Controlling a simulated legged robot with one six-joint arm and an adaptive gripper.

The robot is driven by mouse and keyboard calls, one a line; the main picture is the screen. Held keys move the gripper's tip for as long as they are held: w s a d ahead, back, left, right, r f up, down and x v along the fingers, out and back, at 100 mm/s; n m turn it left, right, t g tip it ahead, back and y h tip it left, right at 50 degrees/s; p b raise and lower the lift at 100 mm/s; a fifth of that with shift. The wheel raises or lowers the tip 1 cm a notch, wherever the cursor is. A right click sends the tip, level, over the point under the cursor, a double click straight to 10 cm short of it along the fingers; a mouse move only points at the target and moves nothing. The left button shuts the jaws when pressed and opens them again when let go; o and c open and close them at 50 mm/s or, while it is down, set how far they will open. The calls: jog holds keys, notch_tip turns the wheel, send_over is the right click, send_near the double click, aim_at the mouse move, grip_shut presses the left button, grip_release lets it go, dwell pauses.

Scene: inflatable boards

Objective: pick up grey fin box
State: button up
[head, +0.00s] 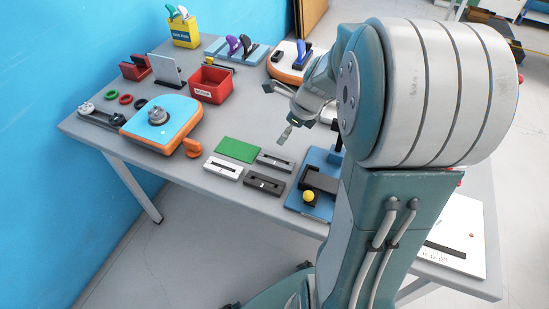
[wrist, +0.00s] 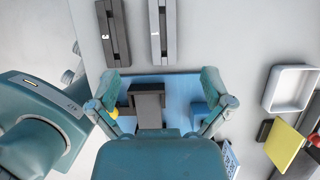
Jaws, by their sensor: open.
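The grey fin box (head: 272,161), a long bar with a dark slot, lies flat on the table behind a darker, near-black fin box (head: 264,184). In the wrist view the grey box (wrist: 154,30) stands lengthwise at top centre, with the darker box (wrist: 107,35) to its left. In the head view my gripper (head: 288,112) hangs above the table.
A white fin box (head: 222,167) and a green pad (head: 237,149) lie left of the grey box. The blue fixture has a dark block and a yellow knob (head: 309,196). A blue-orange board (head: 160,125) and red bin (head: 210,84) stand farther off. A white tray (wrist: 290,88) lies right.

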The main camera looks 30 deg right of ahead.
send_over(276, 160)
jog(key=s+d, duration=0.2)
jog(key=d, duration=0.1)
jog(key=f, duration=0.8)
jog(key=shift+a+f, duration=0.15)
jog(key=shift+a, duration=0.05)
jog(key=a+f, duration=0.1)
jog(key=w+f, duration=0.1)
jog(key=f, duration=0.1)
jog(key=a+f, duration=0.1)
jog(key=shift+w+a+f, duration=0.2)
jog(key=shift+a, duration=0.15)
jog(key=shift+d+f, duration=0.1)
jog(key=shift+d, duration=0.35)
jog(key=c, duration=1.1)
jog(key=shift+a, duration=0.1)
jog(key=shift+c, duration=0.6)
jog(key=shift+a, duration=0.15)
